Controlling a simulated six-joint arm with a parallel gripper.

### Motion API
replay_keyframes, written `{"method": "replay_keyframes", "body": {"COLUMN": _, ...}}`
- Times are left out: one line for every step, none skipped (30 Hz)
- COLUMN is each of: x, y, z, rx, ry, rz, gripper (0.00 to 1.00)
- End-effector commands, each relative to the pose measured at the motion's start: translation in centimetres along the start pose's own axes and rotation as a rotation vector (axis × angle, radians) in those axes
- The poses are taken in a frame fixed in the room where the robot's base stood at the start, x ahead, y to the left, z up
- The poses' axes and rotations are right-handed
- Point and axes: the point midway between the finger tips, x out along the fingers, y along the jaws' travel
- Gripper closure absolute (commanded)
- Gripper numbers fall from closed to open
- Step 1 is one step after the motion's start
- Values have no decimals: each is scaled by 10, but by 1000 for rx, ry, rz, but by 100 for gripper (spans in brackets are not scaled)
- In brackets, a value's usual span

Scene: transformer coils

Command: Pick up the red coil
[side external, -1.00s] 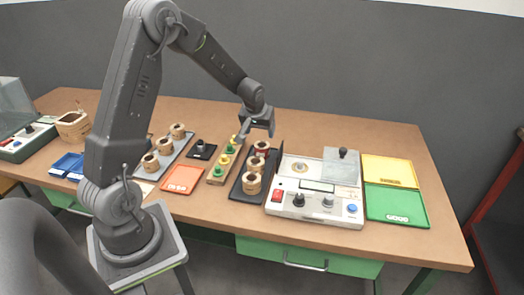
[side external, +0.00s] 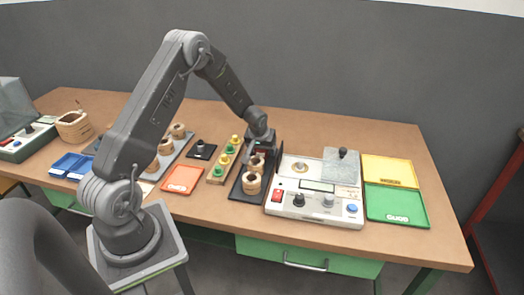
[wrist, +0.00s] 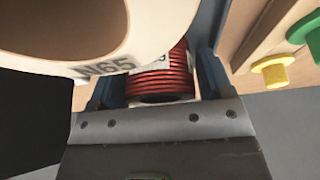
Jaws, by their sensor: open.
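The red coil (wrist: 163,84) shows in the wrist view as a dark red winding with a white label. It sits between the two bluish-grey fingers of my gripper (side external: 262,151). The fingers are open, one at each side of it, and I cannot tell whether they touch it. A large tan wooden ring (wrist: 65,30) marked "N65" covers the upper left of that view and hides part of the winding. In the side view my gripper is low over the far end of the black coil tray (side external: 240,192) and mostly hides the red coil.
Two other wooden coils (side external: 252,184) stand nearer in the same tray. A rack of yellow and green pegs (side external: 218,171) is close on the left. A tester (side external: 318,208) stands on the right, with yellow (side external: 390,169) and green (side external: 397,205) trays beyond it.

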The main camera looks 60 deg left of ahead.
Motion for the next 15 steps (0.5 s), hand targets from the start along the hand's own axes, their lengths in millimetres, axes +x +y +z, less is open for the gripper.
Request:
{"method": "replay_keyframes", "body": {"x": 0, "y": 0, "z": 0, "rx": 0, "ry": 0, "rz": 0, "gripper": 27}}
{"method": "replay_keyframes", "body": {"x": 0, "y": 0, "z": 0, "rx": 0, "ry": 0, "rz": 0, "gripper": 27}}
{"method": "replay_keyframes", "body": {"x": 0, "y": 0, "z": 0, "rx": 0, "ry": 0, "rz": 0, "gripper": 27}}
{"method": "replay_keyframes", "body": {"x": 0, "y": 0, "z": 0, "rx": 0, "ry": 0, "rz": 0, "gripper": 28}}
{"method": "replay_keyframes", "body": {"x": 0, "y": 0, "z": 0, "rx": 0, "ry": 0, "rz": 0, "gripper": 31}}
{"method": "replay_keyframes", "body": {"x": 0, "y": 0, "z": 0, "rx": 0, "ry": 0, "rz": 0, "gripper": 34}}
{"method": "replay_keyframes", "body": {"x": 0, "y": 0, "z": 0, "rx": 0, "ry": 0, "rz": 0, "gripper": 37}}
{"method": "replay_keyframes", "body": {"x": 0, "y": 0, "z": 0, "rx": 0, "ry": 0, "rz": 0, "gripper": 40}}
{"method": "replay_keyframes", "body": {"x": 0, "y": 0, "z": 0, "rx": 0, "ry": 0, "rz": 0, "gripper": 44}}
{"method": "replay_keyframes", "body": {"x": 0, "y": 0, "z": 0, "rx": 0, "ry": 0, "rz": 0, "gripper": 47}}
{"method": "replay_keyframes", "body": {"x": 0, "y": 0, "z": 0, "rx": 1, "ry": 0, "rz": 0, "gripper": 50}}
{"method": "replay_keyframes", "body": {"x": 0, "y": 0, "z": 0, "rx": 1, "ry": 0, "rz": 0, "gripper": 54}}
{"method": "replay_keyframes", "body": {"x": 0, "y": 0, "z": 0, "rx": 1, "ry": 0, "rz": 0, "gripper": 56}}
{"method": "replay_keyframes", "body": {"x": 0, "y": 0, "z": 0, "rx": 1, "ry": 0, "rz": 0, "gripper": 59}}
{"method": "replay_keyframes", "body": {"x": 0, "y": 0, "z": 0, "rx": 1, "ry": 0, "rz": 0, "gripper": 63}}
